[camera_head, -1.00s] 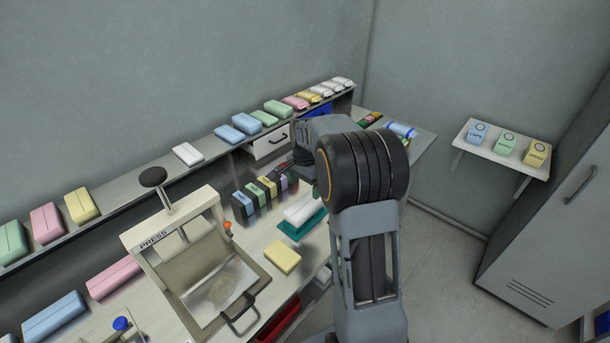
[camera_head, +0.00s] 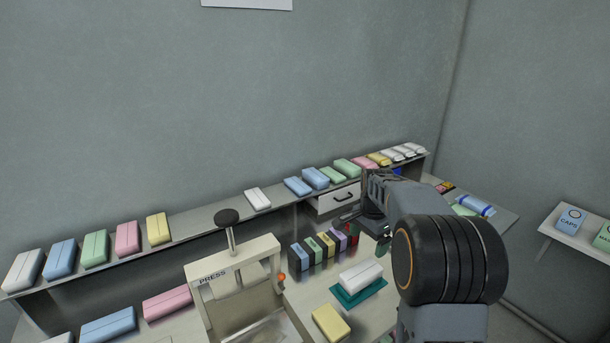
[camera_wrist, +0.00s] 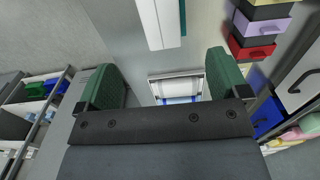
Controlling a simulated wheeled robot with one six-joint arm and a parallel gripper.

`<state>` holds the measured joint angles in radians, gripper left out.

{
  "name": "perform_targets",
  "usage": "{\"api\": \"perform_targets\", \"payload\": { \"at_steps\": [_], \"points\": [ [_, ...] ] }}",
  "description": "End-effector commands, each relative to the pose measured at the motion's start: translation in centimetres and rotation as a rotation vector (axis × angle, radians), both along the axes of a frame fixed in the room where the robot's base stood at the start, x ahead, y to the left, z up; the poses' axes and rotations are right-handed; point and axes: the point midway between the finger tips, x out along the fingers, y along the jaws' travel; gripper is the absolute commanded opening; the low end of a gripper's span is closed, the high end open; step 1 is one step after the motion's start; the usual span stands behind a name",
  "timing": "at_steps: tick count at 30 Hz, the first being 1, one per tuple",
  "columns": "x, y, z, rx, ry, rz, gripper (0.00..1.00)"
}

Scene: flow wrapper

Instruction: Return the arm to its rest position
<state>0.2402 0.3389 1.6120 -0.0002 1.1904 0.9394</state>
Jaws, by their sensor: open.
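My arm rises at the right of the head view, and my gripper (camera_head: 365,215) is at its far end above the bench, partly hidden by my own arm. In the wrist view my gripper (camera_wrist: 168,85) shows two green-padded fingers spread wide apart with nothing held between them. A white package (camera_head: 361,278) on a teal tray (camera_head: 358,297) lies on the bench below and left of the arm. The white package (camera_wrist: 160,22) shows beyond the fingers in the wrist view.
The press (camera_head: 240,275) stands on the bench at left of centre. Several coloured boxes (camera_head: 322,243) stand in a row behind the tray. A yellow package (camera_head: 330,322) lies in front. A shelf (camera_head: 185,216) of packages runs along the wall. A small wall shelf (camera_head: 581,234) is at right.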

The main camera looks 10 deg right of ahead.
Motion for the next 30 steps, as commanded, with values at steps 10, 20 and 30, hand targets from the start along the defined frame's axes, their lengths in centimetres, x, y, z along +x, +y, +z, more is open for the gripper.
{"api": "perform_targets", "payload": {
  "at_steps": [10, 20, 30],
  "points": [
    [-3.7, 1.5, -2.4, 0.002, 0.001, 0.449, 0.93],
    [-14.2, 7.4, -0.8, -0.073, -0.109, 0.986, 0.93],
    [-20.6, 10.5, 0.3, -0.154, -0.230, 1.153, 0.93]
  ]
}}
